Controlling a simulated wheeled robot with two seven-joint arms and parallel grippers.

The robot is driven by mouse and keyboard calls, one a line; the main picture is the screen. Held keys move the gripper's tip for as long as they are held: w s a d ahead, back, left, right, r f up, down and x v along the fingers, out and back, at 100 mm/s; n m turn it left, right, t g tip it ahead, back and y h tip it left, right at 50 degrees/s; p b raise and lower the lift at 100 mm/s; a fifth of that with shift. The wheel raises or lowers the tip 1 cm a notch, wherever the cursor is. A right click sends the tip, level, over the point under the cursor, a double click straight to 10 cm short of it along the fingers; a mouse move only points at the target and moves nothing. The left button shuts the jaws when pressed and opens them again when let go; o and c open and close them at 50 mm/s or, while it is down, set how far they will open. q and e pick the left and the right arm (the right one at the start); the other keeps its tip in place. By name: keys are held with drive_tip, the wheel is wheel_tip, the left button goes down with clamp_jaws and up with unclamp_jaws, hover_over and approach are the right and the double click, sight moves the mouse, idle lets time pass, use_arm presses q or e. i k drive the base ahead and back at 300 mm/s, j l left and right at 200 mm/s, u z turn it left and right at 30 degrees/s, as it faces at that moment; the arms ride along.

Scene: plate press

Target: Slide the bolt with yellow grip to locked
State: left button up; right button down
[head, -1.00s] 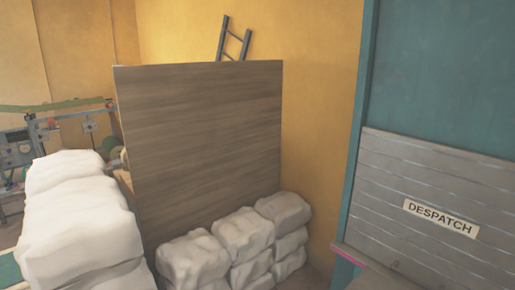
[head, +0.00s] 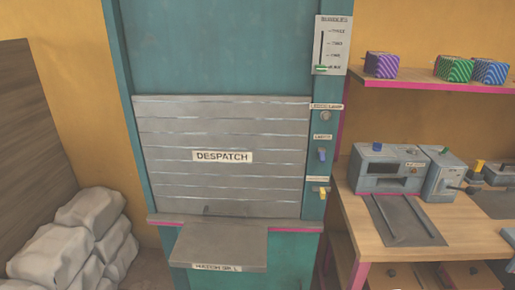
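A small yellow grip (head: 323,191) shows low on the right post of the teal despatch hatch, under a small label too small to read. It looks like the bolt's grip, but at this size I cannot tell its position or whether it is locked. A blue-handled part (head: 322,155) sits above it on the same post. The grey slatted shutter (head: 222,180) marked DESPATCH is down. Another yellow knob (head: 479,165) is on a machine on the bench at right. Neither of my grippers is in view.
A grey shelf (head: 220,247) juts out below the shutter. A wooden bench (head: 380,235) with grey machines stands at right, under a shelf (head: 430,87) with patterned bundles. White sacks (head: 90,215) are piled at left beside a wooden panel (head: 30,150).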

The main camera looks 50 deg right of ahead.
sight(322, 189)
drive_tip(key=z, duration=1.95)
